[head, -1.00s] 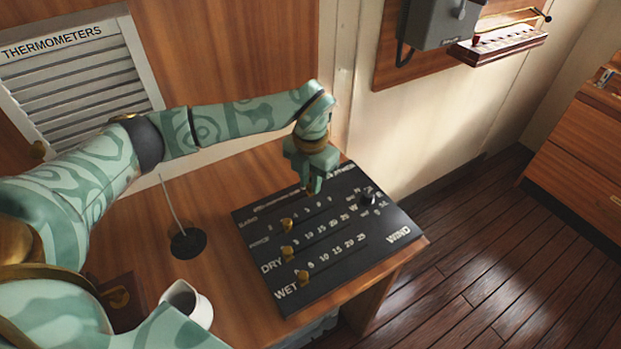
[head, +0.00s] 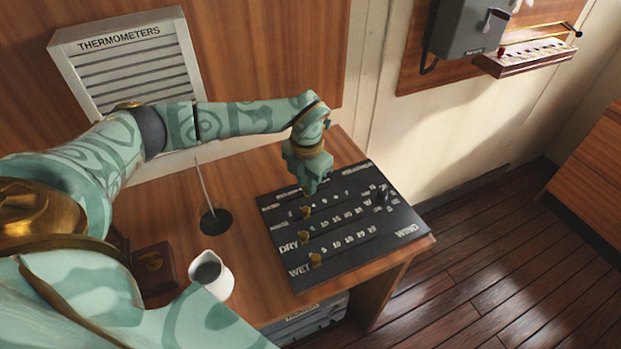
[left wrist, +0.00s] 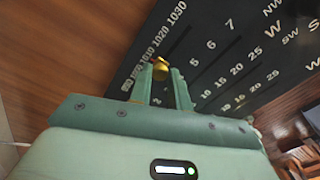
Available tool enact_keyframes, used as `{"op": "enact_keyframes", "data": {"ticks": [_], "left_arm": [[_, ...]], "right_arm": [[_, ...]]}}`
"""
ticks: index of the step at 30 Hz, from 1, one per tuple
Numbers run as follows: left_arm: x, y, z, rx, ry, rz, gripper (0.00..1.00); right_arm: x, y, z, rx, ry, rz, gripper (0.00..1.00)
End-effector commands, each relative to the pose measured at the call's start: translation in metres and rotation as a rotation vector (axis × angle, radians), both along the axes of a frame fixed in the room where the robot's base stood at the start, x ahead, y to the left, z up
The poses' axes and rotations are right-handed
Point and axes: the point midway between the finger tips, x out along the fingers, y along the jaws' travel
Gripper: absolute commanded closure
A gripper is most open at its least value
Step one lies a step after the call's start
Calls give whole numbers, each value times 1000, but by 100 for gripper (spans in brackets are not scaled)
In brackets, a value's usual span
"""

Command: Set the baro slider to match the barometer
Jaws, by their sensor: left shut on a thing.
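The black slider panel (head: 345,243) lies on the wooden desk. My left gripper (head: 309,188) points down at its top row, the one nearest the wall. In the left wrist view my left gripper (left wrist: 164,84) is shut on a small gold knob (left wrist: 160,67), the baro slider, on the row of numbers that ends in 1010, 1020 and 1030. The knob sits beside about 1010; its exact setting is hard to read. In the head view the fingers hide this knob. I see no barometer dial. My right gripper is out of view.
Other gold knobs sit on the lower rows, such as the dry (head: 303,237) and wet (head: 315,260) ones. A white jug (head: 222,282) and a thin stalk on a dark round base (head: 215,221) stand left of the panel. A thermometers box (head: 130,62) hangs behind my arm.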

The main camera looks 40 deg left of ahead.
Motion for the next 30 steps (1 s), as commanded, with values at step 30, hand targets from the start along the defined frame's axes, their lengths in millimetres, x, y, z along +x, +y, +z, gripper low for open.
{"op": "enact_keyframes", "data": {"ticks": [30], "left_arm": [[2, 0, 121, 1, -8, -1, 60]], "right_arm": [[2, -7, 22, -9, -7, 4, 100]]}}
